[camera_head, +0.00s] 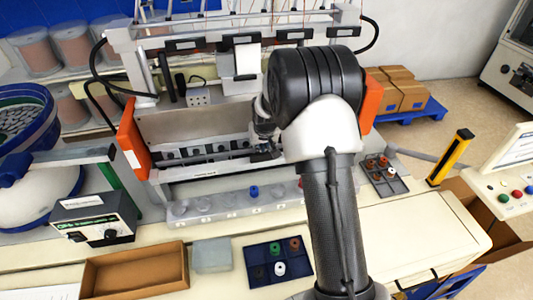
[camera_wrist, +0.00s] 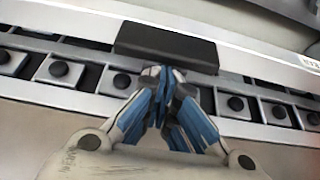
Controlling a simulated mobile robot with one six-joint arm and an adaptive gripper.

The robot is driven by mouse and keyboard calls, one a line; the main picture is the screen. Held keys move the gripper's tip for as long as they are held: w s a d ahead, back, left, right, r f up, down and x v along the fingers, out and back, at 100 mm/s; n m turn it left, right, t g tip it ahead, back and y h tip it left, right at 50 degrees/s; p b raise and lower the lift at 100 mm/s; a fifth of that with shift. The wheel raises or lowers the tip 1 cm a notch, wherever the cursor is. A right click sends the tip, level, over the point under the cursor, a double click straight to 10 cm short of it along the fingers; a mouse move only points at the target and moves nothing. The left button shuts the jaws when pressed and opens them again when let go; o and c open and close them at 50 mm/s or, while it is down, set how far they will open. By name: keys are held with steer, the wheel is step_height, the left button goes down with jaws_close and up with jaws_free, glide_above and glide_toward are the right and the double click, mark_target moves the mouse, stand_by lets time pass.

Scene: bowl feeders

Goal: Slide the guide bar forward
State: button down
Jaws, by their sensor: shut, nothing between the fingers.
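A long pale bar (camera_wrist: 60,92) crosses the wrist view, with a dark block like a handle (camera_wrist: 165,46) on it; I take this to be the guide bar. My gripper (camera_wrist: 165,74) is shut and empty, its blue-padded fingertips together at the near edge of the dark block. I cannot tell whether they touch it. In the head view my gripper (camera_head: 264,146) is low in the machine between two orange end plates, in front of a metal plate (camera_head: 195,122). My arm hides much of the bar's right part there.
Square black-knobbed units (camera_wrist: 58,68) line the bar. In front stands a clear strip of numbered cups (camera_head: 225,201). A blue tray (camera_head: 278,262), a cardboard box (camera_head: 135,270) and a control box (camera_head: 95,218) are on the table. A bowl feeder (camera_head: 28,120) is at left.

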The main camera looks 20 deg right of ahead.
steer(key=s+a+f+b, duration=0.1)
steer(key=s, duration=0.6)
steer(key=shift+s+a+f+b, duration=0.25)
steer(key=shift+f+b, duration=0.05)
steer(key=shift+b, duration=0.1)
stand_by(0.4)
steer(key=shift+w, duration=0.3)
steer(key=shift+r, duration=0.1)
step_height(320, 180, up, 9)
steer(key=p, duration=0.5)
steer(key=shift+w+d, duration=0.15)
steer(key=shift+w, duration=0.3)
steer(key=shift+r, duration=0.1)
